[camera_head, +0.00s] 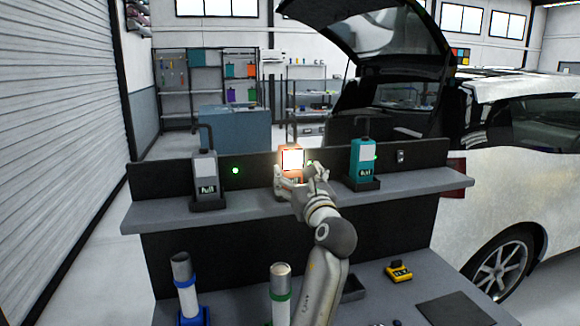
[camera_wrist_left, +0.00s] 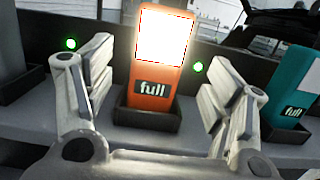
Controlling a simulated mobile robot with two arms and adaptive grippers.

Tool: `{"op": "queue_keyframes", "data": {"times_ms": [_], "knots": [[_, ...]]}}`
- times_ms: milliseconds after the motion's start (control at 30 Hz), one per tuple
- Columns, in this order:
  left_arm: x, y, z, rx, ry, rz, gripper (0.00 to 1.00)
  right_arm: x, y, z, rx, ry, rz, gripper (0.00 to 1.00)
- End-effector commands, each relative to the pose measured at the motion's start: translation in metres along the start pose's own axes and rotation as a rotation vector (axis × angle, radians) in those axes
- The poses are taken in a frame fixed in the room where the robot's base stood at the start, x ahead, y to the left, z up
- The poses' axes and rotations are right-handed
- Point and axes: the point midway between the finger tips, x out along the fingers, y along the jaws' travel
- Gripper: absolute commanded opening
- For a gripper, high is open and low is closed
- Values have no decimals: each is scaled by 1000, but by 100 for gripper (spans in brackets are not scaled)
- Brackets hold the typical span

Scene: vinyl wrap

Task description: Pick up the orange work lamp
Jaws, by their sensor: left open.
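The orange work lamp (camera_head: 292,162) stands upright on the grey shelf, with its square light panel lit and a "full" label on its front. It also shows in the left wrist view (camera_wrist_left: 153,92), seated in a small dark holder (camera_wrist_left: 130,118). My left gripper (camera_head: 298,180) is open in front of the lamp. In the left wrist view its two fingers (camera_wrist_left: 155,85) stand to the left and right of the lamp, with a gap on each side. My right gripper is not in view.
A grey lamp (camera_head: 206,178) stands to the left on the shelf (camera_head: 245,203) and a teal lamp (camera_head: 363,160) to the right, both labelled "full". Below are two upright rolls (camera_head: 183,278) and a yellow tool (camera_head: 399,271). A white car (camera_head: 530,150) is at right.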

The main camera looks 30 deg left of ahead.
Motion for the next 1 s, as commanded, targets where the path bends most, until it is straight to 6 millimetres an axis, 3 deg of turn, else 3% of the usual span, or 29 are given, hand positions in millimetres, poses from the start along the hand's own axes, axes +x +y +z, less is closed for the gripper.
{"op": "queue_keyframes", "data": {"times_ms": [167,500,800,1000], "knots": [[14,1,0,-1,1,1,77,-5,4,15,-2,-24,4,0],[57,0,-3,-1,0,1,77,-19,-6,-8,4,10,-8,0],[62,1,-5,-2,0,0,77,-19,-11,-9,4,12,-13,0],[62,0,-5,-2,1,0,54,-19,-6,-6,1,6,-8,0]]}}
